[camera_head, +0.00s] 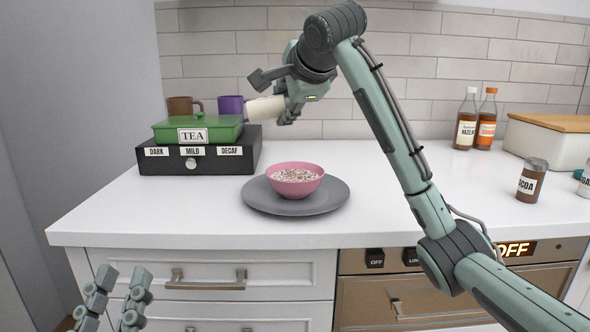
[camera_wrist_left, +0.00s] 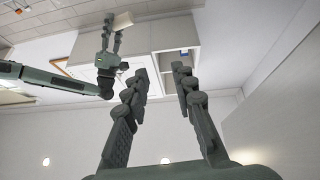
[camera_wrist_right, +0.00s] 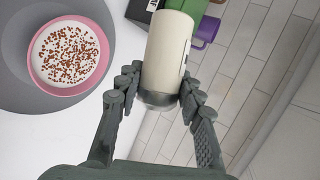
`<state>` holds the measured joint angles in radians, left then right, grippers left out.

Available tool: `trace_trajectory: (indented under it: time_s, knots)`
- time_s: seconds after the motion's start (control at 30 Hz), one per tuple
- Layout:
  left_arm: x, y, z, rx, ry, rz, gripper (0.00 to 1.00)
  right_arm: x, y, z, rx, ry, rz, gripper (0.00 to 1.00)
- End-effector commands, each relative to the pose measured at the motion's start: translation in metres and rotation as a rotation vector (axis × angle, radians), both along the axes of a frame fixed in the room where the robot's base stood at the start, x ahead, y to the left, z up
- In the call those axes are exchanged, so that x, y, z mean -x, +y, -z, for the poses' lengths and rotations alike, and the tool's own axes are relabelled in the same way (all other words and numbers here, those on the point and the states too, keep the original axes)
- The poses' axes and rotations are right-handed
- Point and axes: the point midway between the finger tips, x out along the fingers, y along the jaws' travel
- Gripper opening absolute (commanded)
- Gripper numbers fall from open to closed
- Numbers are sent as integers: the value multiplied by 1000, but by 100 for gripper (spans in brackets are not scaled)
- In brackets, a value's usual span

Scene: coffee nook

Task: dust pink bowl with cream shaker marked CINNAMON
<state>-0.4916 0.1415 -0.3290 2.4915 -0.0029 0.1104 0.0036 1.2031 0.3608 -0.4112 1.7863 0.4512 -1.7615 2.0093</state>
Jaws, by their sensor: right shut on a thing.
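The pink bowl (camera_head: 296,183) stands upright on a dark grey plate (camera_head: 337,196) on the white counter. It holds white content with brown specks; the bowl also shows in the right wrist view (camera_wrist_right: 47,75). My right gripper (camera_head: 283,97) is shut on the cream shaker (camera_head: 264,109), which lies tilted near horizontal in the air above and behind the bowl, to its left. The shaker (camera_wrist_right: 167,50) fills the gap between the fingers in the right wrist view, its grey end near the fingertips. Its label cannot be read. My left gripper (camera_head: 118,290) is open and empty, low in front of the counter.
A black drawer box (camera_head: 213,160) with a green TEA box (camera_head: 217,130) on top stands left of the bowl. Brown (camera_head: 181,107) and purple (camera_head: 231,105) mugs are behind it. Syrup bottles (camera_head: 466,120), a cocoa shaker (camera_head: 532,181) and a wood-lidded bin (camera_head: 550,146) stand at the right.

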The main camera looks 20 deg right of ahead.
Motion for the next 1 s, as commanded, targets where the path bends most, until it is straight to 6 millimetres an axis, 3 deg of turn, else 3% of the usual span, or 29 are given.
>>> trace_trajectory:
  time_s: [0.03, 0.23, 0.53, 0.67, 0.77, 0.87, 1.0]
  knots:
    - [0, 0, -11, 0, 0, 0, 26, 0, 2, -11, 81, 18, -1, 8]
    - [0, 0, -5, 0, 0, 0, 26, 0, 1, -13, 396, 114, 0, 8]
    - [0, 0, -5, 0, 1, 0, 26, 0, 0, -14, 432, 124, 0, 8]
    - [-5, 0, 5, -12, 25, -3, 26, 0, 1, -15, 441, 124, -10, 8]
    - [-16, -1, 28, -41, 85, -9, 26, -2, 2, -17, 469, 124, -40, 8]
    - [-31, -1, 67, -87, 183, -19, 26, -3, 5, -21, 516, 124, -86, 8]
    - [-51, 5, 134, -159, 350, -39, 26, -6, 11, -27, 603, 117, -167, 8]
